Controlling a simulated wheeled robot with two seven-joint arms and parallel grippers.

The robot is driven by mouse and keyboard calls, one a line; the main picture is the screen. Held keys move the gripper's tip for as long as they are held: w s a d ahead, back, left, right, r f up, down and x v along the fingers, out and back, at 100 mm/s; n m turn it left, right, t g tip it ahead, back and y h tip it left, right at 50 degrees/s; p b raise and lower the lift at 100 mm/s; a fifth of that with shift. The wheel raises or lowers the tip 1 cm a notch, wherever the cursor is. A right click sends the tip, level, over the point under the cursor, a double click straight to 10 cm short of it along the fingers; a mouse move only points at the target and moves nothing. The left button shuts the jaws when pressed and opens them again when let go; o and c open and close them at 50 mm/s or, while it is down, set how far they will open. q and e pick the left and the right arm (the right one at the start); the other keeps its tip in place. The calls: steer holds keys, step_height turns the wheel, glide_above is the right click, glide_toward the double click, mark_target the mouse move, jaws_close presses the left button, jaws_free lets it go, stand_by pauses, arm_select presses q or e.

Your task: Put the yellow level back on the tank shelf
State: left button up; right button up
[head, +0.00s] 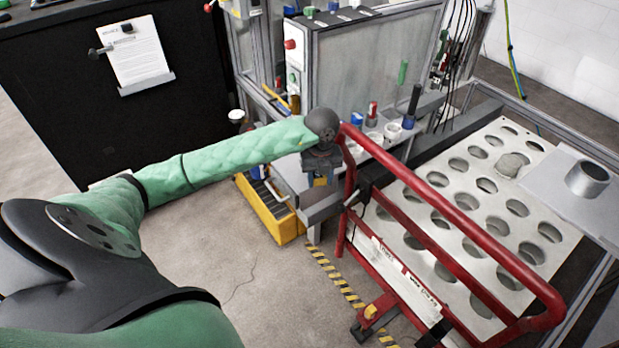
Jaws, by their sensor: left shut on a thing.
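My left arm reaches across from the left, and my left gripper (321,172) is at the near edge of the tank shelf. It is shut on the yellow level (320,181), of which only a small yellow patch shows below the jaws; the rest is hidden. The tank shelf (290,180) is a grey ledge in front of the glass-sided tank (370,75). I cannot tell whether the level touches the shelf. My right gripper is not in view.
White cups (392,131) and a dark blue bottle (411,108) stand along the shelf. A red tubular rail (440,185) rises close right of my gripper, before a plate with round holes (480,200). A yellow crate (270,222) sits below.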

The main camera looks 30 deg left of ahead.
arm_select(q)
steer(key=w+a+f, duration=0.2)
steer(key=w+a+f+p, duration=0.1)
steer(key=w+a, duration=0.1)
steer(key=a, duration=0.1)
steer(key=w+a+f+p, duration=0.1)
steer(key=w+a+f, duration=0.1)
steer(key=shift+a+f, duration=0.25)
steer(key=shift+f, duration=0.1)
step_height(320, 180, down, 4)
steer(key=shift+r+p, duration=0.25)
steer(key=shift+p, duration=0.35)
steer(key=shift+f, duration=0.25)
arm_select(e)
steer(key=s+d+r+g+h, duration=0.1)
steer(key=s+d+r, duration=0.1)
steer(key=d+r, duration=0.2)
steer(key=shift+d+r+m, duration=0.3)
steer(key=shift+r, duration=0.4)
arm_select(q)
steer(key=shift+f, duration=0.15)
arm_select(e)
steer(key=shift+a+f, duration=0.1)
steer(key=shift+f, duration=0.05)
arm_select(q)
steer(key=o, duration=1.1)
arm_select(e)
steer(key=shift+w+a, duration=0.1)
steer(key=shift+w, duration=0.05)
